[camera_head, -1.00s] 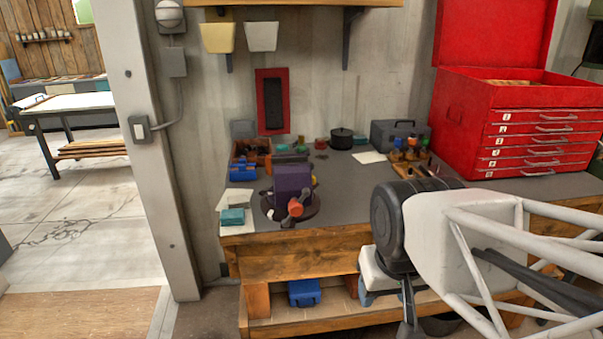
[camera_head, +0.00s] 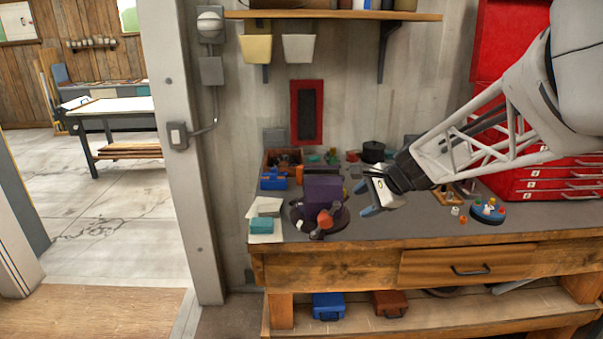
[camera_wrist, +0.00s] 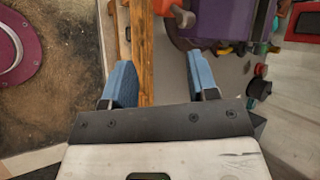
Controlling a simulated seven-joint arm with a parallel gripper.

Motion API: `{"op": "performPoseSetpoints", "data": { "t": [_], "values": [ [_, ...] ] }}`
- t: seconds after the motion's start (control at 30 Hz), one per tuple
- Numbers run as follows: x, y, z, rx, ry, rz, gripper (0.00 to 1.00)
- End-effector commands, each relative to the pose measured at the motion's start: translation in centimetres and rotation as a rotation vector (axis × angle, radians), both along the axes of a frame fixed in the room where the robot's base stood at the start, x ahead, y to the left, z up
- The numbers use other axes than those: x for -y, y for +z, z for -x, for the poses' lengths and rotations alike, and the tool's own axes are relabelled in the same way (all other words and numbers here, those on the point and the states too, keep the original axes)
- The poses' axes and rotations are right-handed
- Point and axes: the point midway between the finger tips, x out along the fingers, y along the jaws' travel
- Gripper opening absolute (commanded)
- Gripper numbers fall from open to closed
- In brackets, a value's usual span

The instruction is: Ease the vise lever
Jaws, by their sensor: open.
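The vise (camera_head: 322,192) is a purple block on a dark round base near the bench's front left; part of it shows at the top of the wrist view (camera_wrist: 212,20). Its lever (camera_head: 324,219), with a red-orange part, is at the vise's front, low down. In the wrist view a red piece (camera_wrist: 182,16) beside the purple body looks like part of the lever. My gripper (camera_head: 364,199) has blue fingers and is open and empty, to the right of the vise and apart from it. In the wrist view the open fingers (camera_wrist: 158,66) point toward the bench's front edge and the vise.
The wooden workbench (camera_head: 340,268) has a drawer. A teal box (camera_head: 262,226) on papers and a blue box (camera_head: 273,181) stand left of the vise. A round blue tray (camera_head: 487,212) with small items and the red tool chest (camera_head: 545,184) are right. Bare bench top lies right of the vise.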

Motion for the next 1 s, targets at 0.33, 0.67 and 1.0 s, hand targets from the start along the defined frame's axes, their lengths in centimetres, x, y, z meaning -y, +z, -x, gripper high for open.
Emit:
{"op": "performPoseSetpoints", "data": {
  "t": [0.33,0.67,1.0],
  "values": [
    [1.7,-3.8,-12.3,-0.110,-0.364,-0.379,0.54],
    [3.4,-8.4,-21.4,-0.212,-0.638,-0.698,0.54],
    [4.8,-11.9,-26.5,-0.278,-0.805,-0.906,0.54]
  ]
}}
